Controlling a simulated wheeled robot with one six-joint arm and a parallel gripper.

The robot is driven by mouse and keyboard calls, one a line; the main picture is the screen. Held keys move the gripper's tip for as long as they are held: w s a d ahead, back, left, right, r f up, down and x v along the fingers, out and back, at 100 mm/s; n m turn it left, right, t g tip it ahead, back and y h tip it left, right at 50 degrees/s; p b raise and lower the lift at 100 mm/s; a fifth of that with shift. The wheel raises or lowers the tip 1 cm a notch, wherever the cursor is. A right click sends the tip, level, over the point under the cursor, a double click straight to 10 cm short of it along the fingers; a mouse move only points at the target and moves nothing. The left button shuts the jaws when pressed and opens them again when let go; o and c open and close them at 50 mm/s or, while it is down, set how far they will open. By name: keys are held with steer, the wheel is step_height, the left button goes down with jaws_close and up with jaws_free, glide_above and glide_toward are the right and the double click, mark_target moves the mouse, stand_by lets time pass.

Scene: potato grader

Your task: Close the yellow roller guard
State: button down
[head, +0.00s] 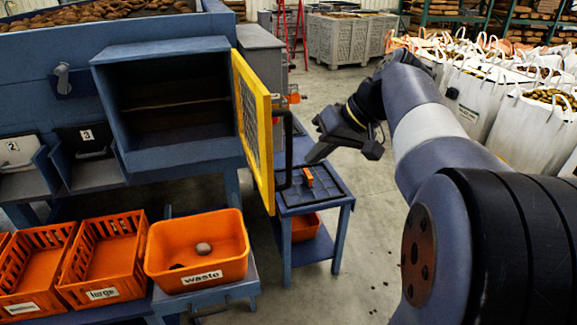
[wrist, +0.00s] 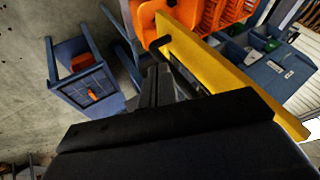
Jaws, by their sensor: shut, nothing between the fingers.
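The yellow roller guard (head: 262,130) is a yellow frame with mesh, on the right side of a blue box-shaped opening (head: 175,100). It stands swung open, and the dark inside of the box shows. A black bar handle (head: 287,150) is on its outer face. My gripper (head: 312,160) is to the right of the handle, apart from it in the head view. In the wrist view my gripper (wrist: 165,82) points toward the yellow guard (wrist: 235,75), which crosses at an angle. The fingers are shut and empty; their tips are partly hard to make out.
An orange waste bin (head: 197,250) and orange crates (head: 105,260) stand below the box. A small blue table (head: 325,195) with an orange-handled tool (head: 307,177) stands right of the guard. White bulk bags (head: 480,95) line the right.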

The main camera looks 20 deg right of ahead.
mark_target(287, 167)
steer(key=shift+w+a+f+p, duration=0.2)
steer(key=shift+a+f, duration=0.3)
steer(key=shift+a, duration=0.5)
steer(key=shift+w+a+f+p, duration=0.25)
steer(key=shift+a+f, duration=0.3)
steer(key=shift+a, duration=0.4)
steer(key=shift+w+a+f+p, duration=0.2)
steer(key=shift+a+f, duration=0.3)
steer(key=shift+a, duration=0.5)
